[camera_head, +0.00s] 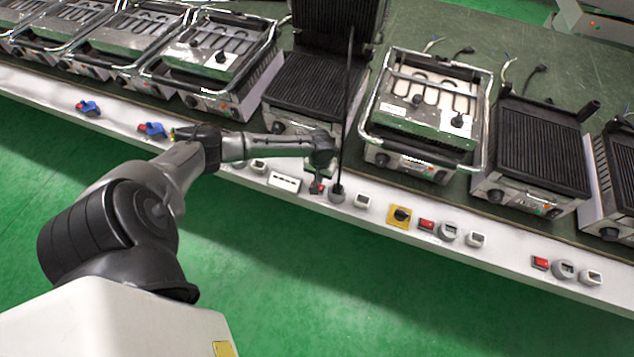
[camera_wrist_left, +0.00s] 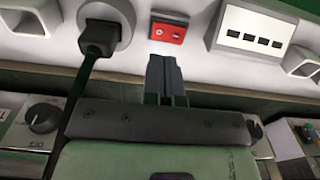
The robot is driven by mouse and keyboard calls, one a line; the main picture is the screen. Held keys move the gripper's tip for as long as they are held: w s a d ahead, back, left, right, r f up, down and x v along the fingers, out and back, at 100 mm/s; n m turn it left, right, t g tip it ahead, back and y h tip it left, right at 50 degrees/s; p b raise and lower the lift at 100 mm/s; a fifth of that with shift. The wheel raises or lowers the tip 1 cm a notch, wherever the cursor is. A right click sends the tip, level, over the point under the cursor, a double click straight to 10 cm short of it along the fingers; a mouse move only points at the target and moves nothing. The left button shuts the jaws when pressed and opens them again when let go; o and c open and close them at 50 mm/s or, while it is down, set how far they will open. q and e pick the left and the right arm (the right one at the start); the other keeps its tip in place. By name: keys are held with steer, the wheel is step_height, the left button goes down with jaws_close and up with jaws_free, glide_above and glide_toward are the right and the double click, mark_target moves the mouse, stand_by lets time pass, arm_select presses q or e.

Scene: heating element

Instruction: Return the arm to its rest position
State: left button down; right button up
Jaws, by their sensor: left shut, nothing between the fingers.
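My left arm (camera_head: 168,185) reaches from the lower left across the white front panel of the bench (camera_head: 385,200). My left gripper (camera_head: 317,183) is at the panel, close to a red switch (camera_head: 316,188). In the left wrist view the fingers (camera_wrist_left: 163,62) are together and empty, just short of the red switch (camera_wrist_left: 168,28). I cannot tell whether they touch it. A black plug (camera_wrist_left: 97,40) sits in a round grey socket (camera_wrist_left: 112,14) beside the switch. My right gripper is out of view.
An open grill (camera_head: 312,85) stands behind the gripper, and a black cable (camera_head: 346,110) runs down in front of it to the socket. Other grills (camera_head: 425,105) line the bench. A yellow-backed knob (camera_head: 401,216) lies to the right. The green floor (camera_head: 300,285) in front is clear.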

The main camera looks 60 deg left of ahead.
arm_select(q)
steer(key=shift+r+p, duration=0.6)
steer(key=shift+r, duration=0.05)
